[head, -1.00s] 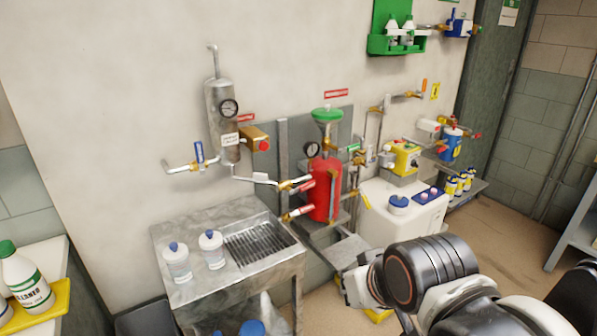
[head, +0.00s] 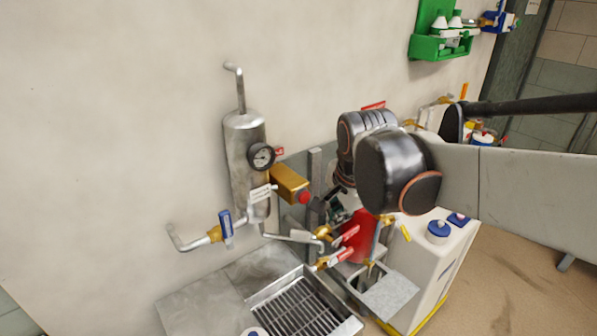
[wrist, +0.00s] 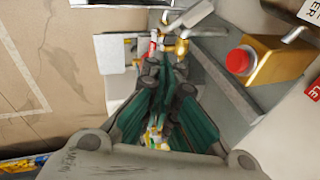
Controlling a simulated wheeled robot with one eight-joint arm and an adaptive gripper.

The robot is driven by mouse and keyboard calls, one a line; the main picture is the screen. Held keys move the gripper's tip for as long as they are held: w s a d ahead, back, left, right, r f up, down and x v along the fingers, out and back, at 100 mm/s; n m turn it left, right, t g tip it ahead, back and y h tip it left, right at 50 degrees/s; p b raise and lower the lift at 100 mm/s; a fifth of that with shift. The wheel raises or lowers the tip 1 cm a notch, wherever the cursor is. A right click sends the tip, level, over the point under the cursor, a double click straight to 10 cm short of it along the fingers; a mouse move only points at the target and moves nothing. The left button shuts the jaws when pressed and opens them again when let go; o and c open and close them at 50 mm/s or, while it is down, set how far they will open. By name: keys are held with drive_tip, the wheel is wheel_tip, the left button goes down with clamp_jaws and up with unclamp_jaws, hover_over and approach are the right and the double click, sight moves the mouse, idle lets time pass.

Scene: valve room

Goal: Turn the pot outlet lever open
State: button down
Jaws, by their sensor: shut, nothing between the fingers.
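The red pot (head: 362,243) stands against the wall in the head view, partly hidden by my arm. Two red-handled levers are on brass valves at its left side, an upper one (head: 345,237) and a lower one (head: 342,256); I cannot tell which is the pot outlet lever. My gripper (wrist: 163,72) is shut and empty in the wrist view. Its tips point towards a red lever handle (wrist: 153,44) beside a brass fitting (wrist: 176,48); I cannot tell whether they touch. In the head view my gripper (head: 340,203) is just above the pot's left side, mostly behind my wrist.
A steel cylinder with a gauge (head: 247,165) and a brass box with a red button (head: 291,183) are left of my gripper. A blue-handled valve (head: 226,227) is further left. A steel sink (head: 215,300) is below; a white tank (head: 438,262) is to the right.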

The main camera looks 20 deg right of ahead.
drive_tip(key=w+d+m+g+p, duration=0.2)
drive_tip(key=w+d+m+p, duration=0.1)
drive_tip(key=w+d+m, duration=0.4)
drive_tip(key=m+g+p, duration=0.1)
drive_tip(key=m+g, duration=0.1)
drive_tip(key=m, duration=0.7)
approach(357, 229)
drive_tip(key=shift+h, duration=0.3)
drive_tip(key=f+b, duration=0.1)
drive_tip(key=f, duration=0.1)
drive_tip(key=s+f+b, duration=0.1)
drive_tip(key=f, duration=0.1)
drive_tip(key=a+f+b, duration=0.1)
drive_tip(key=f, duration=0.1)
drive_tip(key=shift+s+f+b, duration=0.2)
drive_tip(key=shift+f+b, duration=0.1)
drive_tip(key=shift+b, duration=0.1)
drive_tip(key=shift+d+f+y+b, duration=0.25)
drive_tip(key=shift+f+y+b, duration=0.25)
drive_tip(key=shift+f, duration=0.4)
drive_tip(key=shift+a+r, duration=0.1)
